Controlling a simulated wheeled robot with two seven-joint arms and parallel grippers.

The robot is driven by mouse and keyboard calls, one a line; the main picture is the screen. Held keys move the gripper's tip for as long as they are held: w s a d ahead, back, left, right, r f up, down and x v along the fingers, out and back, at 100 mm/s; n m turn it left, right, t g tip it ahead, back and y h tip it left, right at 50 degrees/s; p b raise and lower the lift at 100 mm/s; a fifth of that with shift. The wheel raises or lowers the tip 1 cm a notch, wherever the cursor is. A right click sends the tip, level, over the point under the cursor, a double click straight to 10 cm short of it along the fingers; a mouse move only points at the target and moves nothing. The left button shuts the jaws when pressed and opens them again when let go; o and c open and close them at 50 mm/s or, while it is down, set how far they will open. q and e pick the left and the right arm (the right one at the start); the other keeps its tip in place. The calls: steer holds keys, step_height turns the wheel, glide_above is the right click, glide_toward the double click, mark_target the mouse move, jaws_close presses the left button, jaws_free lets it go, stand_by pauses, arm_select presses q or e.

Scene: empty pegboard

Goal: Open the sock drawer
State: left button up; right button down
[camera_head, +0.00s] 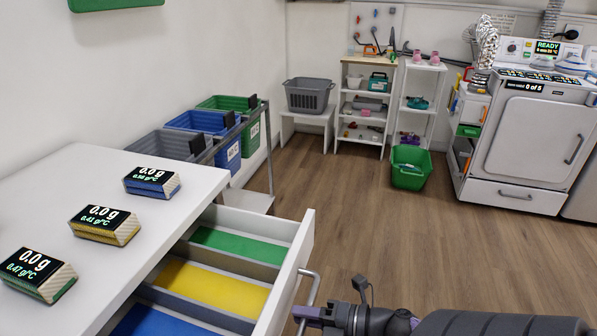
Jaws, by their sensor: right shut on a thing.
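The drawer (305,240) under the white table is pulled out. It has green (228,246), yellow (212,291) and blue (150,322) bottomed compartments, divided by grey walls, and they look empty. The blue one is cut off by the lower picture edge. A metal bar handle (312,287) is on the drawer's front. My right gripper (303,316) is at the lower end of the handle and is shut on it; its arm comes in from the lower right. My left gripper is out of view.
The white table (75,170) carries three scale blocks with displays (152,182). Green, blue and grey bins (232,150) stand behind the drawer. A grey basket (308,95), shelves, a green tub (410,167) and a white machine (525,140) are farther back. The wooden floor right of the drawer is clear.

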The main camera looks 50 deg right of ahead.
steer(key=c, duration=0.8)
jaws_free()
steer(key=shift+o, duration=0.8)
steer(key=p+v, duration=0.2)
steer(key=v, duration=0.8)
